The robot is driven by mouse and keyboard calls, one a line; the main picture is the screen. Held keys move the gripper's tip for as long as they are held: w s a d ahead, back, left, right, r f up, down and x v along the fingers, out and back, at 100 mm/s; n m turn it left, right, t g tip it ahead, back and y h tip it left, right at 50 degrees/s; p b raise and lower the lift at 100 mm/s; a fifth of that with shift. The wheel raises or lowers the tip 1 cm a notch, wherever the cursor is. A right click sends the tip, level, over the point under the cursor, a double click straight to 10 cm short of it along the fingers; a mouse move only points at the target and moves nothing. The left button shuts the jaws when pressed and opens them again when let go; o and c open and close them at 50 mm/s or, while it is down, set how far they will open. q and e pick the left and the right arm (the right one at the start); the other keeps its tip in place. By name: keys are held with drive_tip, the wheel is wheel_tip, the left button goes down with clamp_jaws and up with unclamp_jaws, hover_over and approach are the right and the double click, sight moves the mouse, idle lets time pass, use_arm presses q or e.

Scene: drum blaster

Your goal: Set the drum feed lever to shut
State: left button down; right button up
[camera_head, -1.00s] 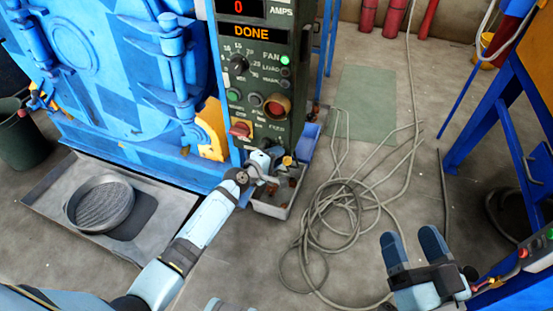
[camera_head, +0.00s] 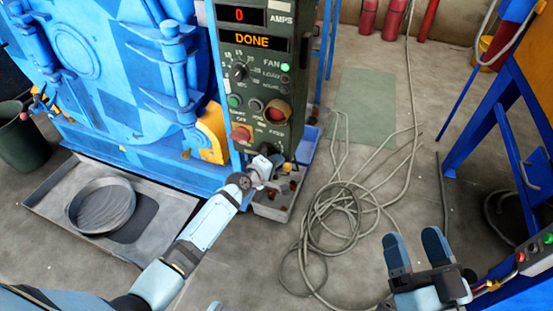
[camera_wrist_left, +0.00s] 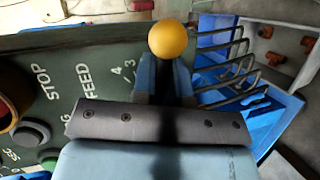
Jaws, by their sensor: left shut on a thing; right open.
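The drum feed lever ends in a yellow ball knob (camera_wrist_left: 168,40), beside the FEED lettering on the dark green control panel (camera_wrist_left: 60,75) in the left wrist view. My left gripper (camera_wrist_left: 168,75) is shut on the lever, its blue fingers just below the ball. The lever's shaft is hidden by the fingers. In the head view my left gripper (camera_head: 270,166) is at the lower end of the panel (camera_head: 262,88); the lever is hard to make out there. The numbers 3 and 4 show beside the fingers. My right gripper (camera_head: 416,238) is open and empty, over the floor.
A display (camera_head: 262,42) reads DONE. A red stop button (camera_head: 277,112) and a red knob (camera_head: 240,133) are above my left gripper. A grey tray (camera_head: 272,207) lies below it. Coiled hose (camera_head: 335,212) covers the floor to the right. The blue drum machine (camera_head: 110,100) stands left.

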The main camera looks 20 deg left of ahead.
use_arm(q)
drive_tip(key=p, duration=0.1)
drive_tip(key=m+y+p, duration=0.1)
drive_tip(key=p, duration=0.1)
drive_tip(key=shift+a+f+m, duration=0.1)
drive_tip(key=shift+f+m, duration=0.1)
drive_tip(key=shift+m, duration=0.1)
drive_tip(key=shift+a+f+m+g+y+p, duration=0.3)
drive_tip(key=shift+f+m+y+p, duration=0.4)
drive_tip(key=shift+p, duration=0.75)
drive_tip(key=shift+a+f+m+g+y+p, duration=0.25)
drive_tip(key=shift+f+m+y+p, duration=0.4)
drive_tip(key=shift+p, duration=0.8)
use_arm(e)
drive_tip(key=s+d+f+g+h, duration=0.2)
drive_tip(key=d+f+g+h, duration=0.3)
drive_tip(key=f, duration=0.6)
drive_tip(key=shift+d+f+g, duration=0.25)
drive_tip(key=shift+f+g, duration=0.05)
drive_tip(key=shift+g, duration=0.4)
use_arm(q)
drive_tip(key=shift+r+m, duration=0.15)
drive_tip(key=shift+m, duration=0.1)
use_arm(e)
drive_tip(key=shift+s, duration=0.15)
use_arm(q)
drive_tip(key=c, duration=1.2)
unclamp_jaws()
drive_tip(key=shift+o, duration=0.2)
